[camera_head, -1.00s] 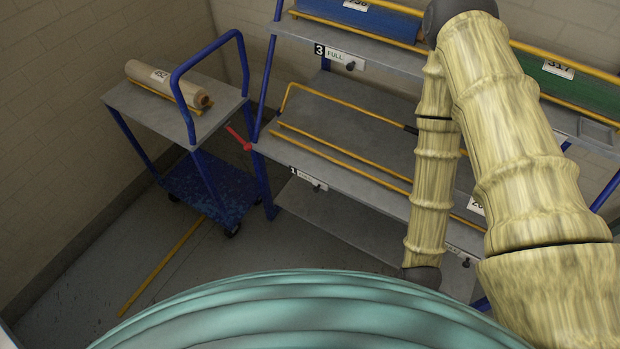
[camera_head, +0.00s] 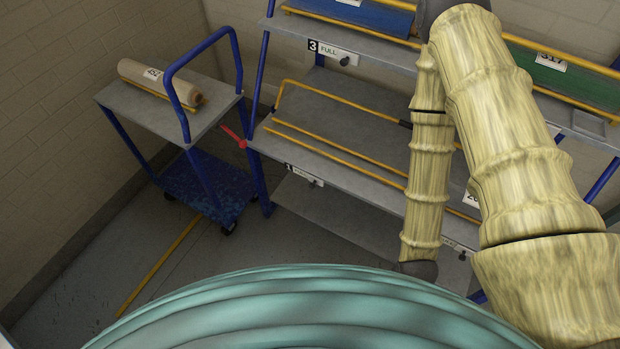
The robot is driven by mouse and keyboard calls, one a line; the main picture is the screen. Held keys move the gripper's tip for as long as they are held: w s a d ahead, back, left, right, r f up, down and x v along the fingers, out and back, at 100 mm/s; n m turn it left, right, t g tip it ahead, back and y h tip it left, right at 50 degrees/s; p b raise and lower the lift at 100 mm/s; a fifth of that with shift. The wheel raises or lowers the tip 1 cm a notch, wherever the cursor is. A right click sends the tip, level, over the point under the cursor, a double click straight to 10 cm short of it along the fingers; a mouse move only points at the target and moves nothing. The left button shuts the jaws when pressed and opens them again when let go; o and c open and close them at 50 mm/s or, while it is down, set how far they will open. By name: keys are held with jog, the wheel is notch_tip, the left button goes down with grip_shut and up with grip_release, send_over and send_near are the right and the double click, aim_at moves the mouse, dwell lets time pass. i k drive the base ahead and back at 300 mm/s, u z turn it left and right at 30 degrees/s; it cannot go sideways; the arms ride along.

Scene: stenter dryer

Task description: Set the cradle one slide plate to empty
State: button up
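The cradle one slide plate (camera_head: 300,174) is a small white plate marked 1 on the front edge of the lower rack shelf. A dark knob (camera_head: 314,183) sits at its right end. Its wording is too small to read. Cradle one (camera_head: 330,152), with yellow rails above the plate, holds no roll in the part I see. My tan-sleeved arm rises at the right, bends at the top and comes down in front of the lower shelf, ending at a dark joint. My gripper is not visible. The plate is clear of the arm in this view.
A blue-framed cart (camera_head: 216,110) with a tan roll (camera_head: 150,82) stands left of the rack. A red pointed piece (camera_head: 234,138) projects from the rack post. Upper cradles hold blue (camera_head: 365,18) and green (camera_head: 540,75) rolls. The plate marked 3 (camera_head: 334,52) reads FULL.

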aim_at(320, 182)
jog(key=z, duration=1.2)
jog(key=k, duration=1.15)
jog(key=u, duration=0.75)
